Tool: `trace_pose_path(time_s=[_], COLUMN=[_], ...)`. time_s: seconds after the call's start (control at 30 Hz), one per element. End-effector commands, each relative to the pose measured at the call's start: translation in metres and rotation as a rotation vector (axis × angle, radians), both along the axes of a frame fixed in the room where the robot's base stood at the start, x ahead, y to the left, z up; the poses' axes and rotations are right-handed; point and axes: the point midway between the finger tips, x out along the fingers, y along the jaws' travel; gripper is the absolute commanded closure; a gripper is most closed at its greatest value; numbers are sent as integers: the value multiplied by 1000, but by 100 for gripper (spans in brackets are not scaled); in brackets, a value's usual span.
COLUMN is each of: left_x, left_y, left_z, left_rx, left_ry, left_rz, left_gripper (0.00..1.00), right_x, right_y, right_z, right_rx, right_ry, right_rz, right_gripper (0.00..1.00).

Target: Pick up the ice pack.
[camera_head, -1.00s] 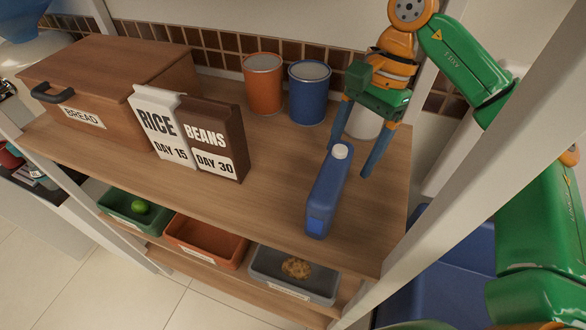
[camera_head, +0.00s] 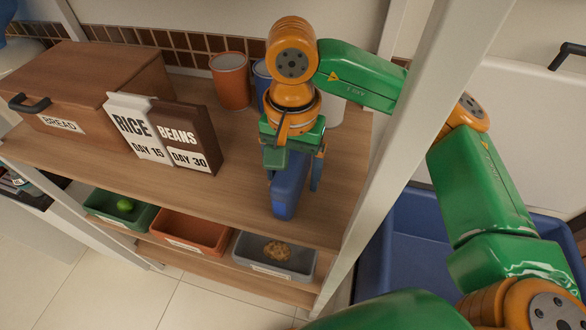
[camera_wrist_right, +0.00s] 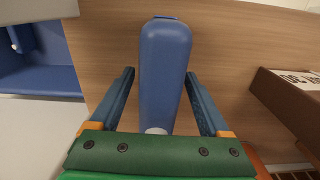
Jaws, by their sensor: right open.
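The ice pack (camera_head: 288,192) is a blue, flat, rounded block with a white cap, standing on the wooden shelf (camera_head: 235,200) near its right end. In the head view its upper part is hidden by my right gripper (camera_head: 293,178), which is above and around it. In the right wrist view the ice pack (camera_wrist_right: 165,70) lies between the two blue fingers of the gripper (camera_wrist_right: 160,76). The fingers are apart, with a gap on each side of the pack. My left gripper is not in view.
A bread box (camera_head: 95,80), a rice box (camera_head: 138,128) and a beans box (camera_head: 187,135) stand to the left. An orange can (camera_head: 230,82) and a partly hidden blue can (camera_head: 262,80) stand behind. A white post (camera_head: 400,150) rises at the right, beside a blue bin (camera_head: 415,215).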

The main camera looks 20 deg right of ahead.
Motion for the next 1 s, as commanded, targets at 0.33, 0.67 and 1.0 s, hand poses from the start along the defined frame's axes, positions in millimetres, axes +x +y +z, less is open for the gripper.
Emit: trace_pose_path(time_s=[0.33,0.67,1.0], left_x=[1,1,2], left_y=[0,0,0], left_z=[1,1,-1], left_rx=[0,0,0], left_ry=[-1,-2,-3], left_rz=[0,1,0], left_gripper=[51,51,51], right_x=[0,0,1], right_y=[0,0,0], right_z=[-3,-3,6], right_rx=[1,1,1], right_ry=[0,0,-3], right_rz=[-1,-1,-3], right_gripper=[50,100,100])
